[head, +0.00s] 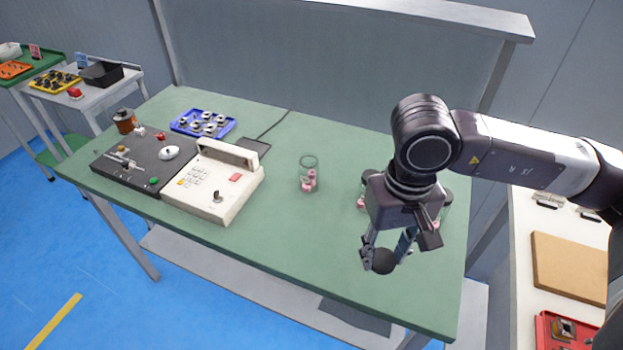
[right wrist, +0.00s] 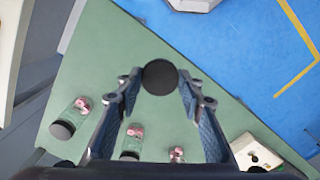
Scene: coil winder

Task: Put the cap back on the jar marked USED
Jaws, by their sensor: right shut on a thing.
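My right gripper (head: 384,258) is shut on a dark round cap (head: 384,263) and holds it above the front right part of the green table. The cap also shows between the fingertips in the right wrist view (right wrist: 160,77). An open clear jar (head: 309,175) with pink pieces in it stands upright mid-table, left of the gripper. Two more jars stand behind my right gripper and are partly hidden; in the right wrist view, one (right wrist: 70,118) and another (right wrist: 131,142) have dark lids. No marking on any jar is readable. My left gripper is not in view.
A cream control box (head: 215,185) and a dark winder base (head: 135,160) fill the table's left side. A blue tray (head: 203,123) of coils lies behind them. The green table (head: 270,235) is clear in front of the open jar. A grey panel (head: 330,70) stands behind.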

